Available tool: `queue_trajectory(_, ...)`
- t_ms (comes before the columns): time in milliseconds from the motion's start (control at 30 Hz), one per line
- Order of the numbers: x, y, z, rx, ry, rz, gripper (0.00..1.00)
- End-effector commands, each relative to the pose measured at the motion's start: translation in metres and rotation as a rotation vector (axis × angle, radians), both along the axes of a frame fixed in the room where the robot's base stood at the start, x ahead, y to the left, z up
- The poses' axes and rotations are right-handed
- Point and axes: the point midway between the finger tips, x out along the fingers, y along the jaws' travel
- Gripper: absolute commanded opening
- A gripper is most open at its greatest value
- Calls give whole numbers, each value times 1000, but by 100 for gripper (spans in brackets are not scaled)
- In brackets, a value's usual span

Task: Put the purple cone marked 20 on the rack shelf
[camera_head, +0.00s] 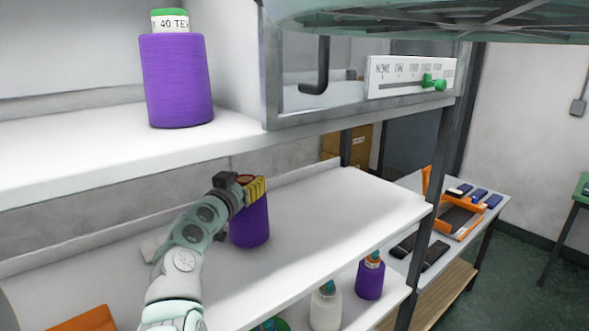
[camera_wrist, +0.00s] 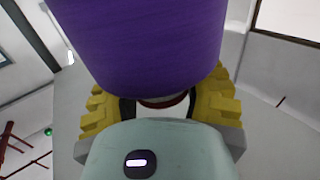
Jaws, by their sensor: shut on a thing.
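My gripper (camera_head: 254,190) is shut on the narrow top of a purple cone (camera_head: 249,224), at the lower centre of the head view. The cone hangs roughly upright below the yellow fingers. Its marking is hidden, so I cannot read its number. I cannot tell whether its base touches the white middle shelf (camera_head: 340,205) behind it. In the wrist view, the purple body (camera_wrist: 140,40) fills the top, and yellow fingers (camera_wrist: 165,105) stand on both sides of its pale neck.
A purple cone with a green-topped label reading 40 TEX (camera_head: 177,82) stands on the upper shelf (camera_head: 60,150). A smaller purple cone (camera_head: 370,280) and a white one (camera_head: 326,310) stand lower. A grey post (camera_head: 432,220) edges the rack. The middle shelf's right part is clear.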

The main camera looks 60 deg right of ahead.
Motion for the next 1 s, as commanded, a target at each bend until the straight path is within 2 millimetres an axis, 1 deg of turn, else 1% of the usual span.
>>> queue_trajectory(167, -2, -2, -7, -5, -1, -3, 7)
queue_trajectory(367, -3, -2, -7, -6, -2, -4, 7)
queue_trajectory(567, -3, -2, -12, -7, -2, -4, 7)
queue_trajectory(600, -3, -2, -11, -5, -2, -4, 55)
queue_trajectory(833, -3, -2, -11, -4, -2, -4, 79)
queue_trajectory(867, -3, -2, -11, -4, -2, -4, 81)
queue_trajectory(1000, -2, -1, -11, -3, -1, -3, 81)
